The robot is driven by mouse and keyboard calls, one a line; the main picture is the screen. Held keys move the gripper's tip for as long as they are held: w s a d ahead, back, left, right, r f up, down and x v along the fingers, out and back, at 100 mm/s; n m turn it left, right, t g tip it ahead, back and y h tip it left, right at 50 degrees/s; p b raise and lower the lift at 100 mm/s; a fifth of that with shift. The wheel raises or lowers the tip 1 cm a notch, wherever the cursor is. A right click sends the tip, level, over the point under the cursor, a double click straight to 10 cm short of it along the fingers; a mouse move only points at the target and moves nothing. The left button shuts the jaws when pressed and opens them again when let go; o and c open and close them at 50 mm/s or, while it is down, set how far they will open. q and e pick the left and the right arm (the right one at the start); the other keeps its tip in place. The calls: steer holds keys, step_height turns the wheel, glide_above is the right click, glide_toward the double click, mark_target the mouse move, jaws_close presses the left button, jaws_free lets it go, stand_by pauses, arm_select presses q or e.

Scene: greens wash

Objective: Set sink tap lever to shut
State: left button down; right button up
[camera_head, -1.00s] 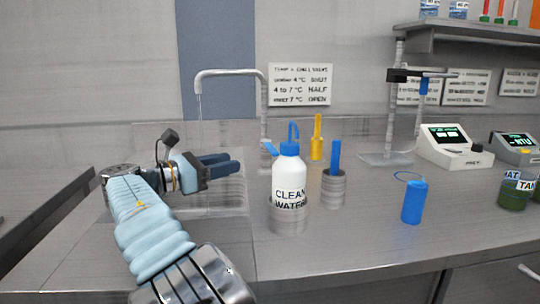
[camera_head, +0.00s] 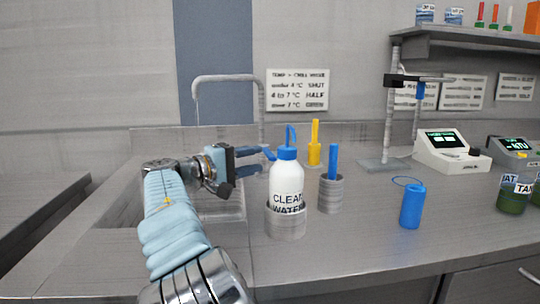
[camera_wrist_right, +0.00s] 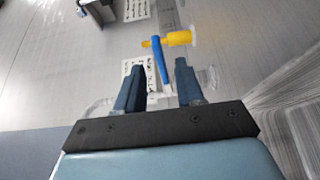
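The sink tap (camera_head: 228,78) is a grey arched spout at the back of the sink. A thin stream seems to fall from its outlet. Its blue lever (camera_head: 269,153) sticks out low on the tap post, just behind the white wash bottle. My right gripper (camera_head: 246,162) is close to the lever from the left, fingers pointing at it. In the right wrist view the gripper (camera_wrist_right: 158,75) is open, and the blue lever (camera_wrist_right: 160,62) shows in the gap between the dark blue fingers. I cannot tell whether they touch it. My left gripper is not in view.
A white clean-water bottle (camera_head: 287,180) with a blue cap stands in a grey holder right beside the gripper. A yellow bottle (camera_head: 314,150) and a blue-handled item (camera_head: 333,165) in a grey cup stand further right. A sign (camera_head: 297,91) hangs behind the tap.

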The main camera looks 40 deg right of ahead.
mark_target(267, 156)
steer(key=d, duration=0.5)
steer(key=shift+s+d, duration=0.15)
steer(key=shift+d, duration=0.2)
jaws_close()
